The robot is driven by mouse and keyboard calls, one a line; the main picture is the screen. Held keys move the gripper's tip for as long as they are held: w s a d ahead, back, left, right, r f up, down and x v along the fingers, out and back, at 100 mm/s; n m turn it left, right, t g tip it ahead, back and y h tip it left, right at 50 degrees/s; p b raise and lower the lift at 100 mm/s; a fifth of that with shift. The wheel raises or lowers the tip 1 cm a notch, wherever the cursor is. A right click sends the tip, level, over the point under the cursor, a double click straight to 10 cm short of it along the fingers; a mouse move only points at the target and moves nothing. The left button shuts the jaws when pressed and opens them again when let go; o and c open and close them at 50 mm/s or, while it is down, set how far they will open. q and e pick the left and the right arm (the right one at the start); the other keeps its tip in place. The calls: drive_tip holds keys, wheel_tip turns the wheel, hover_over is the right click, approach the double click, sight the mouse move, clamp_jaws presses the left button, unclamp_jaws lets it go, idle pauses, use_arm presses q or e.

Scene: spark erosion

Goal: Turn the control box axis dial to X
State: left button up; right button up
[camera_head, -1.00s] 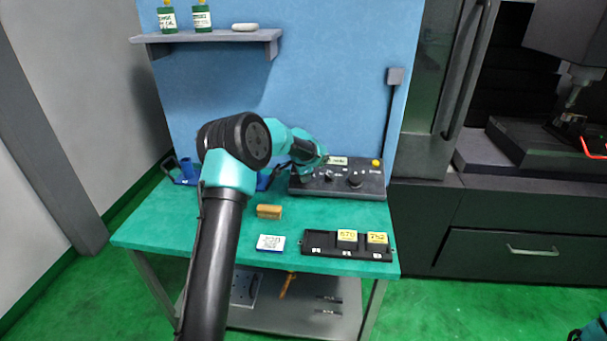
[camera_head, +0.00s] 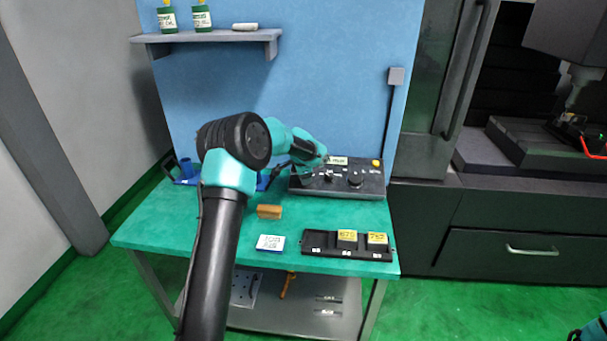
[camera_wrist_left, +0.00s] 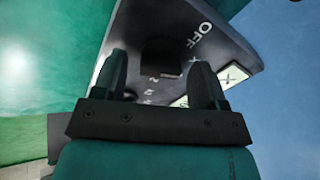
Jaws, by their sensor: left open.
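The control box (camera_head: 365,187) is a dark sloped panel at the back right of the green bench. It has black knobs, among them a larger round dial (camera_head: 355,180), white lettering and a yellow button (camera_head: 376,162). My left gripper is over the box's left part, largely hidden by its own wrist in the head view. I cannot tell contact or where the knob points.
A wooden block (camera_head: 269,211), a white-topped card or box (camera_head: 270,243) and a black tray (camera_head: 318,243) with yellow-labelled blocks lie in front of the box. Blue holders (camera_head: 187,170) stand at the back left. A shelf (camera_head: 210,37) hangs above.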

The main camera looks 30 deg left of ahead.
use_arm(q)
drive_tip(key=v, duration=1.7)
drive_tip(key=shift+r, duration=0.25)
drive_tip(key=shift+d, duration=0.1)
